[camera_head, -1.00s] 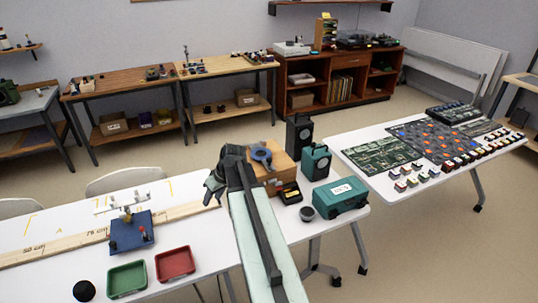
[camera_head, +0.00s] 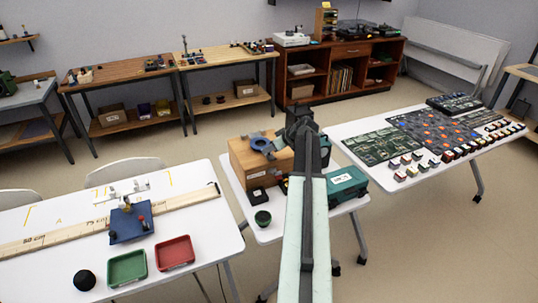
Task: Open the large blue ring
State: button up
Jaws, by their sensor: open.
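The large blue ring (camera_head: 259,142) sits on the left part of the top of a wooden box (camera_head: 247,165) on the small white table. My gripper (camera_head: 274,146) is open, just right of the ring and over the box top. Its grey fingers point left toward the ring; whether they touch it is too small to tell. My dark wrist and pale arm rise from the bottom of the picture, right of the box, and hide its right side and things behind.
A green-topped cup (camera_head: 263,219) and a black box (camera_head: 257,195) stand in front of the wooden box. A teal case (camera_head: 346,187) is right of my arm. The left table holds a green tray (camera_head: 127,268), a red tray (camera_head: 175,253) and a blue stand (camera_head: 131,224).

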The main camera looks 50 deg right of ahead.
jog(key=shift+b+x, duration=0.35)
jog(key=shift+x, duration=0.7)
grip_shut()
dwell(0.5)
